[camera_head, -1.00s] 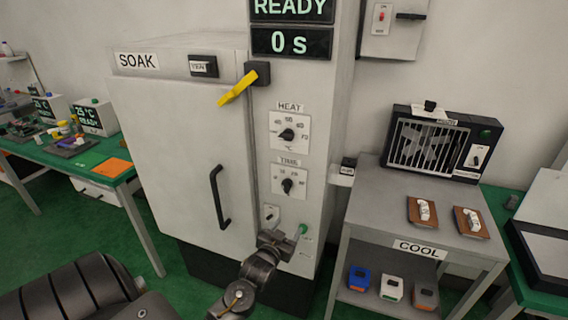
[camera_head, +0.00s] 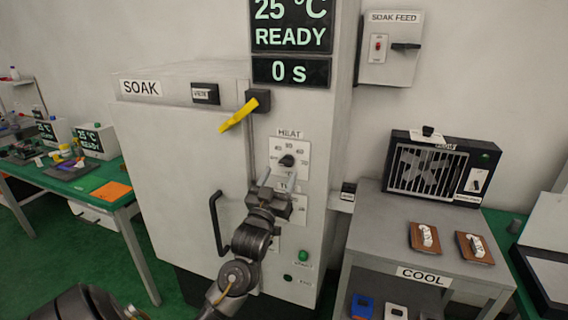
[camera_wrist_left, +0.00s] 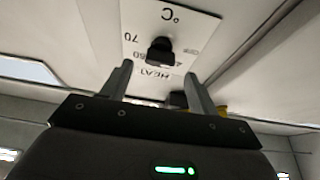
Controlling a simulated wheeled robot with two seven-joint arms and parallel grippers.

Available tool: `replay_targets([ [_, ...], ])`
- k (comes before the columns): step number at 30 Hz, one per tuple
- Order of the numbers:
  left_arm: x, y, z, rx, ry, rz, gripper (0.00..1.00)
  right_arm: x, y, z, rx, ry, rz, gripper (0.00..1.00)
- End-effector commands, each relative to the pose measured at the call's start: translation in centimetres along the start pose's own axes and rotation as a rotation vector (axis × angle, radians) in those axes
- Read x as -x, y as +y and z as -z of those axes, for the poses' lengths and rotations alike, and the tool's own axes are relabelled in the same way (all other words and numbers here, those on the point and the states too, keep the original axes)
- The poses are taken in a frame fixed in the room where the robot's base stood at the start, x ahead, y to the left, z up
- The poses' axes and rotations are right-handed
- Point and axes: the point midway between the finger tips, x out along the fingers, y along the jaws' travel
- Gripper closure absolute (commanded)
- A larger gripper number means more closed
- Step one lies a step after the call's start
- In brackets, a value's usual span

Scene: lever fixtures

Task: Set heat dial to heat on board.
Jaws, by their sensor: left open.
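The heat dial (camera_head: 287,160) is a black knob on a white plate marked HEAT, on the front of the grey SOAK cabinet (camera_head: 172,175). It also shows in the left wrist view (camera_wrist_left: 160,50), just beyond the fingertips. My left gripper (camera_head: 277,180) is just below the dial, with its fingers pointing up toward it. In the left wrist view the gripper (camera_wrist_left: 158,82) is open, its two fingers apart on either side of the line to the knob, with nothing between them. The lower time dial is mostly hidden behind my gripper. My right gripper is not in view.
A yellow lever (camera_head: 238,115) sticks out above and left of the dial. A black door handle (camera_head: 218,222) stands left of my arm. A green button (camera_head: 303,255) is below right. The COOL table (camera_head: 377,215) with a fan unit (camera_head: 440,167) stands at the right.

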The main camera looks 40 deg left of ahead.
Motion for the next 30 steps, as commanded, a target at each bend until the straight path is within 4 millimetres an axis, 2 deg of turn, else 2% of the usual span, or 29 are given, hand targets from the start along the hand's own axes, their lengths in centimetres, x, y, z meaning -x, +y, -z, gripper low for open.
replay_targets([
  [3, -2.2, 0.0, 0.3, -0.002, 0.000, 0.000, 0.40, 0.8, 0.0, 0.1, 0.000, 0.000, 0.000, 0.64],
  [9, -4.1, 0.0, 0.1, -0.001, -0.001, -0.001, 0.40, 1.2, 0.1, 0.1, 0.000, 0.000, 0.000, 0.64],
  [20, -4.4, 0.0, -0.1, -0.001, -0.001, -0.001, 0.40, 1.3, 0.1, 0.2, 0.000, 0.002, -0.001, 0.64],
  [30, -4.4, 0.0, -0.1, -0.001, -0.002, -0.001, 0.84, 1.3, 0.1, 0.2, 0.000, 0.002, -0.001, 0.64],
])
